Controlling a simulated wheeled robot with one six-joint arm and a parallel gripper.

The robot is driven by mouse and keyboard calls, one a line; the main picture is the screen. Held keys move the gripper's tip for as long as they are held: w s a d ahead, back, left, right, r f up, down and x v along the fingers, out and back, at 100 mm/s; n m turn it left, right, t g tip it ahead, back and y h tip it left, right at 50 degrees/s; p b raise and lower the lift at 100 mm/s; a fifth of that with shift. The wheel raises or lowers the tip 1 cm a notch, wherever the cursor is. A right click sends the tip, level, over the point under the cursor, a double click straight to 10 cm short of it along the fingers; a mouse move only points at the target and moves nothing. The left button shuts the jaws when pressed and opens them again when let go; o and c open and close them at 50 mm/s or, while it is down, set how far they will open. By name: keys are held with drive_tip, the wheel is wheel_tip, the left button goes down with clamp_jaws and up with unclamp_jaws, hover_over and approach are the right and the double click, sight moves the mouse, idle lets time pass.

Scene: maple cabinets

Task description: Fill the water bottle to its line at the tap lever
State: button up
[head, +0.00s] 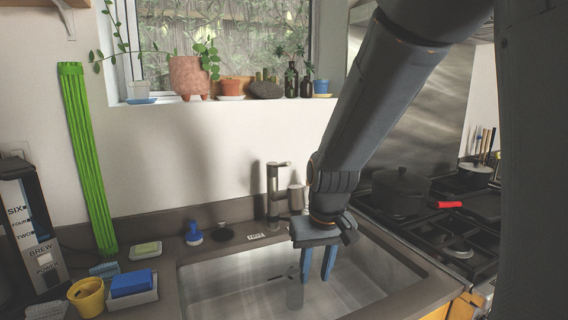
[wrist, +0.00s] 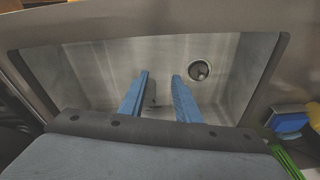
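My gripper (head: 317,278) hangs over the sink, its two blue fingers pointing down and spread apart. In the wrist view the gripper (wrist: 160,78) shows a clear gap between the fingers, with nothing visibly clamped. A faint, see-through grey upright shape (head: 294,290), possibly the water bottle, stands in the sink just left of the fingers in the head view. Its fill line cannot be made out. The grey tap (head: 273,195) stands behind the sink, left of my gripper, with its lever (head: 279,164) on top. No water stream is visible.
The steel sink (head: 225,280) has a round drain (wrist: 199,70). Left are a yellow cup (head: 87,299), a blue sponge (head: 131,282) and a coffee maker (head: 32,225). The stove with a black pot (head: 401,190) is right. Potted plants line the windowsill.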

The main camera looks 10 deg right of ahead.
drive_tip(key=shift+t+y, duration=0.5)
drive_tip(key=shift+t, duration=0.1)
drive_tip(key=w+r, duration=0.4)
drive_tip(key=w, duration=0.1)
drive_tip(key=w+r, duration=0.4)
drive_tip(key=w, duration=0.2)
drive_tip(key=w+d+r, duration=0.1)
drive_tip(key=w+r, duration=0.3)
drive_tip(key=w, duration=0.2)
drive_tip(key=shift+w+r, duration=0.1)
drive_tip(key=shift+w, duration=0.05)
wheel_tip(320, 180, up, 11)
drive_tip(key=n+t+y, duration=0.1)
hover_over(286, 164)
drive_tip(key=d, duration=0.2)
drive_tip(key=p+x, duration=0.1)
drive_tip(key=x, duration=0.1)
drive_tip(key=p+x, duration=0.1)
drive_tip(key=x, duration=0.2)
drive_tip(key=s+x, duration=0.1)
drive_tip(key=x, duration=0.1)
drive_tip(key=shift+w+a+f+p, duration=0.1)
drive_tip(key=shift+f+p, duration=0.3)
clamp_jaws()
